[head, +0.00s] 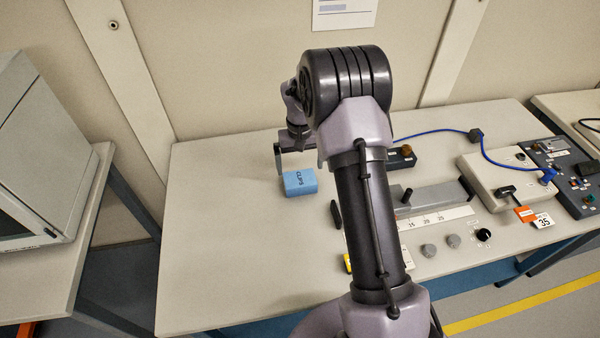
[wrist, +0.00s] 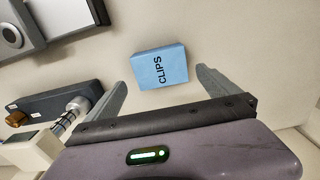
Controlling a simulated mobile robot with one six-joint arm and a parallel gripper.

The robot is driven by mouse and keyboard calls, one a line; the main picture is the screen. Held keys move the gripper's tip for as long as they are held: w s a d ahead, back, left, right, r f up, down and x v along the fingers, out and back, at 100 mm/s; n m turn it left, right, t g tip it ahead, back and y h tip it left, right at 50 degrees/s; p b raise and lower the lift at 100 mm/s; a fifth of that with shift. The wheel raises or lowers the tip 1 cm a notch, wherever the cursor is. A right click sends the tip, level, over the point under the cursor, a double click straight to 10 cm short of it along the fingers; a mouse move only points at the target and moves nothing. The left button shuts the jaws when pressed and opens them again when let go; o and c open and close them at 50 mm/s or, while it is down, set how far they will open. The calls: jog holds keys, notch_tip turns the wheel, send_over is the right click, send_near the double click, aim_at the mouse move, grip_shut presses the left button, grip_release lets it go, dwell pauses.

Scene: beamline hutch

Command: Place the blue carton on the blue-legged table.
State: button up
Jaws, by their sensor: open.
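The blue carton (head: 300,182), marked CLIPS, lies on the pale top of the middle table (head: 215,250), left of my arm. Blue framework shows under this table's front and right side. My gripper (head: 281,156) is open and empty just behind the carton in the head view; my arm hides part of it. In the wrist view the carton (wrist: 160,68) appears between and slightly beyond the two open fingertips (wrist: 160,79), with a gap on each side. I cannot tell the height of the fingers above the tabletop.
The middle table's left part is clear. A ruler plate, knobs, a cream box (head: 495,172) and a blue cable fill its right. Another table (head: 85,225) at left, with dark blue-grey legs, bears a grey cabinet (head: 35,150). The wall stands close behind.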

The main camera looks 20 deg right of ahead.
notch_tip(320, 180, up, 5)
notch_tip(320, 180, up, 9)
jog(key=t, duration=0.1)
send_over(299, 179)
jog(key=s+a, duration=0.2)
jog(key=a, duration=0.1)
jog(key=s+a+r+t, duration=0.1)
jog(key=s+a+r, duration=0.2)
jog(key=s+r, duration=0.3)
jog(key=s+a+r+t, duration=0.1)
jog(key=s+a+r, duration=0.1)
jog(key=s, duration=0.5)
jog(key=s+a+r+m+t+y, duration=0.1)
jog(key=s+a+r, duration=0.2)
jog(key=s, duration=0.5)
jog(key=s+a+r+m+t+y, duration=0.1)
jog(key=s+a+r, duration=0.1)
jog(key=s, duration=0.5)
jog(key=shift+s+a+r+t+p, duration=0.15)
jog(key=shift+a+t+p, duration=0.25)
jog(key=shift+a, duration=0.45)
